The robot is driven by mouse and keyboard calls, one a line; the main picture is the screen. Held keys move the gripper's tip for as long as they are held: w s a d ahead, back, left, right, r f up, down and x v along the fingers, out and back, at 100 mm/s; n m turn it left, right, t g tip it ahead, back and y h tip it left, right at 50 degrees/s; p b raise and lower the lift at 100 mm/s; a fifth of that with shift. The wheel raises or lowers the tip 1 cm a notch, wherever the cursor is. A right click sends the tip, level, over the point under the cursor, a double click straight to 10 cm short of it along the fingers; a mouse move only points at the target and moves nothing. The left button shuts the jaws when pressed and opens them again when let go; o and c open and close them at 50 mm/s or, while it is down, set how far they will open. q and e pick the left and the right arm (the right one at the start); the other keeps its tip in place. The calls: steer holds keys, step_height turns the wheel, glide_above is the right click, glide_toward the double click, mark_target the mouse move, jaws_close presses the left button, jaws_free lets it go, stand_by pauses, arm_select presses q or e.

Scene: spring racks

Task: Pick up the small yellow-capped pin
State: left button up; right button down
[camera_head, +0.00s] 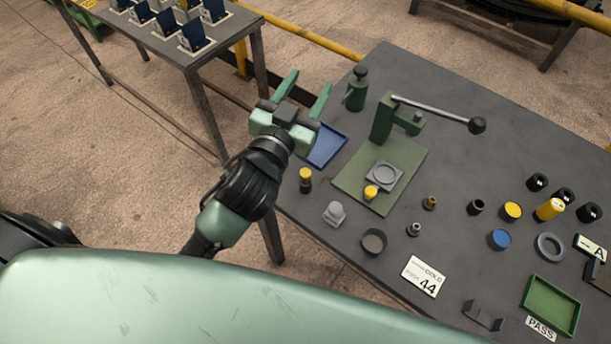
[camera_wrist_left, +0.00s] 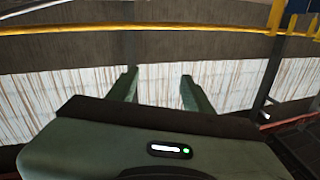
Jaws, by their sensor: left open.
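A small dark pin with a yellow cap (camera_head: 305,176) stands upright on the dark table, near its left edge. Another small yellow-topped piece (camera_head: 371,191) is at the front of the green press base; I cannot tell which is the named pin. My left gripper (camera_head: 308,90) is open and empty, beyond the pin and above the table's far left edge, its fingers pointing away. Its fingers show apart in the left wrist view (camera_wrist_left: 158,80), with no pin between them. My right gripper is not in view.
A blue tray (camera_head: 325,146) lies near the gripper. A green lever press (camera_head: 385,120) and a dark green bottle (camera_head: 357,90) stand behind. A grey knob-like part (camera_head: 334,213) and a dark cup (camera_head: 374,241) are near the pin. A taller yellow cylinder (camera_head: 549,209) stands right.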

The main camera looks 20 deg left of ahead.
arm_select(q)
steer(key=s+d+r+m+g+h, duration=0.2)
steer(key=s+d+r+m+h, duration=0.2)
steer(key=d+r+m+h, duration=1.1)
steer(key=s+d+f+m+g+h, duration=0.5)
steer(key=s+d+m+g, duration=0.3)
steer(key=g, duration=0.5)
steer(key=m+g+y, duration=0.2)
steer(key=g+y, duration=0.1)
steer(key=y, duration=1.8)
glide_above(306, 172)
steer(key=f, duration=2.3)
steer(key=shift+d, duration=0.3)
steer(key=shift+a+f+n+y+p, duration=0.15)
steer(key=shift+a+f+p, duration=0.05)
steer(key=shift+f, duration=0.35)
steer(key=shift+a+f+n+y+p, duration=0.15)
steer(key=shift+a+f, duration=0.05)
steer(key=shift+f, duration=0.3)
step_height(306, 172, down, 4)
steer(key=shift+s+f+p, duration=0.1)
steer(key=shift+f+p, duration=0.15)
steer(key=shift+p, duration=0.7)
steer(key=shift+f, duration=0.5)
